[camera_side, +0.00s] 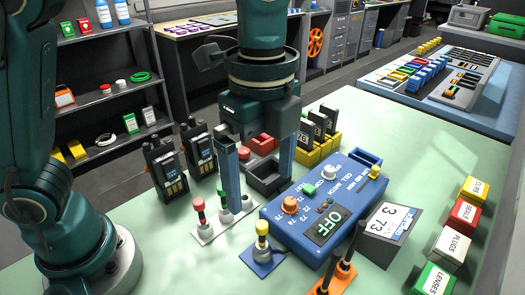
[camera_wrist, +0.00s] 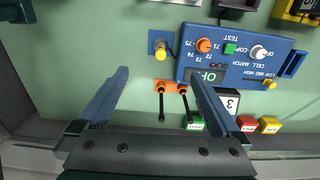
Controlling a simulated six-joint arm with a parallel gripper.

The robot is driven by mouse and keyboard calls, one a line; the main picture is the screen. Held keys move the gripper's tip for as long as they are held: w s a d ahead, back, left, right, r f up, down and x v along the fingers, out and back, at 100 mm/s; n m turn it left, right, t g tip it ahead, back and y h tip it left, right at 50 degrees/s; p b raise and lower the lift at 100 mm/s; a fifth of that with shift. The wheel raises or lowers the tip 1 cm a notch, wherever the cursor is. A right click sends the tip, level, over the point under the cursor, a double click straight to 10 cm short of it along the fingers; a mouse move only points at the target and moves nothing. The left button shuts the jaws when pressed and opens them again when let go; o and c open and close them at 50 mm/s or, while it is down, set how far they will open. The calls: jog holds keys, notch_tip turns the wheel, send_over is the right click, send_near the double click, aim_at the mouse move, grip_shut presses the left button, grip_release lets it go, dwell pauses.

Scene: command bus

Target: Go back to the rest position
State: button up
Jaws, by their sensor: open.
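My gripper (camera_side: 259,190) points down over the pale green bench (camera_side: 190,262), and its two blue fingers stand wide apart. In the wrist view my gripper (camera_wrist: 158,76) is open with nothing between the fingers. The blue control box (camera_side: 318,215) lies close to the fingers in the side view, with knobs, a green button and a display reading OFF. It also shows upside down in the wrist view (camera_wrist: 238,55), beyond the fingertips. I cannot tell the exact height of the fingertips over the bench. No rest position marker is visible.
Two black radios (camera_side: 166,170) stand left of the gripper. A white plate with upright coloured-knob levers (camera_side: 199,206) lies by the fingers. The front left bench is clear.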

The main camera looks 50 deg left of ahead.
jog(key=shift+f, duration=2.3)
